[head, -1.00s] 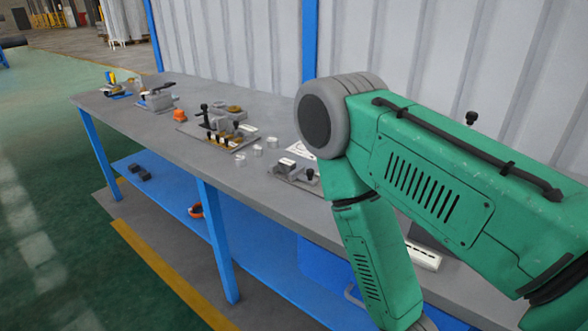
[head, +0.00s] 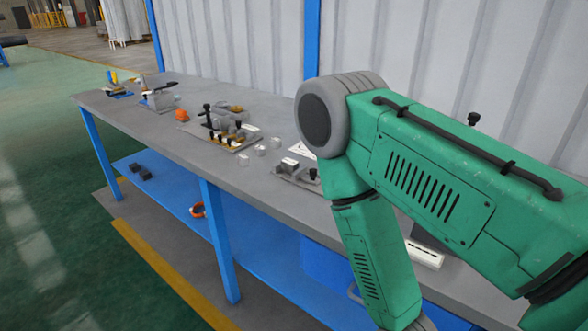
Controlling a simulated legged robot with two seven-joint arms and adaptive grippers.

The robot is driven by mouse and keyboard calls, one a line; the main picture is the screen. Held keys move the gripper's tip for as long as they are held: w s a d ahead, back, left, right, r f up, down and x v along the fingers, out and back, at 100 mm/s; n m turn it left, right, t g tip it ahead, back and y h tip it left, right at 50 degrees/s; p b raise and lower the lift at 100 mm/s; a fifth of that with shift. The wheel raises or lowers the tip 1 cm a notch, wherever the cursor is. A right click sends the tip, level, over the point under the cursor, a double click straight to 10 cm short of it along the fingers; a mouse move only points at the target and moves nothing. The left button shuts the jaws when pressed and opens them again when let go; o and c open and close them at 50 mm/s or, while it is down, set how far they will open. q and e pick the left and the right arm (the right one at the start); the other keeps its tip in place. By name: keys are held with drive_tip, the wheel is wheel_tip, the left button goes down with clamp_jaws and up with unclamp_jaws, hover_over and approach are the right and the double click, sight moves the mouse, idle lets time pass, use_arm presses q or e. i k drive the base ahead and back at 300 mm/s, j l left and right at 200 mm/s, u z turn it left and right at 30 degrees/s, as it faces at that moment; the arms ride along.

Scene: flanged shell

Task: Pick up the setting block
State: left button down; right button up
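I cannot tell which item is the setting block. One candidate is a small grey block with a pale top (head: 287,166) on a plate near the middle of the bench (head: 130,120). Several small pale blocks (head: 260,150) lie just left of it. My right arm, green with a grey elbow, fills the right side of the head view and bends down in front of the bench. Its gripper is below the picture, out of sight. My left arm and gripper are not in view.
A fixture with black knobs (head: 228,138) stands on the bench, with an orange piece (head: 182,115) and a grey clamp device (head: 158,99) further left. A blue lower shelf (head: 240,238) runs below. A corrugated wall (head: 235,45) stands behind. My arm hides the bench's right part.

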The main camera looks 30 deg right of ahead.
sight(288, 165)
drive_tip(key=i+j, duration=0.15)
drive_tip(key=i, duration=0.2)
drive_tip(key=i+j+z, duration=0.35)
drive_tip(key=i, duration=0.15)
drive_tip(key=i+j+z, duration=0.35)
drive_tip(key=i+j, duration=0.1)
